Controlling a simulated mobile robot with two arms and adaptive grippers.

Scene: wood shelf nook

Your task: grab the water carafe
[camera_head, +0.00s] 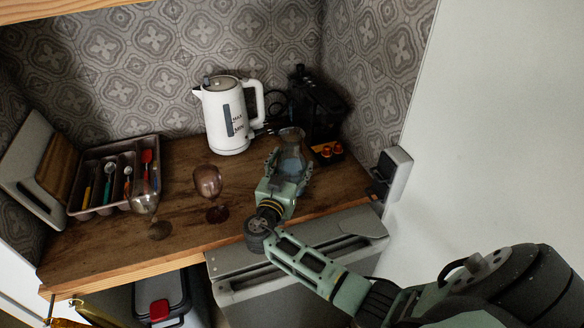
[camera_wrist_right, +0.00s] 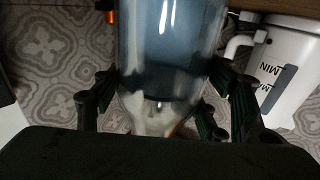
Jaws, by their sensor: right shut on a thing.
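The water carafe (camera_head: 291,150) is a clear, bluish glass vessel on the right half of the wooden shelf, in front of the black coffee machine. My right gripper (camera_head: 286,164) reaches in from the front right and is shut on it. In the right wrist view the carafe (camera_wrist_right: 170,50) fills the middle, with the fingers of my right gripper (camera_wrist_right: 160,100) on both sides of its narrowing part. I cannot tell whether its base touches the shelf. My left gripper is in neither view.
A white kettle (camera_head: 228,118) stands left of the carafe, and a black coffee machine (camera_head: 318,108) behind it. A cutlery tray (camera_head: 76,200) lies at left. A socket box (camera_head: 394,170) is on the right wall.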

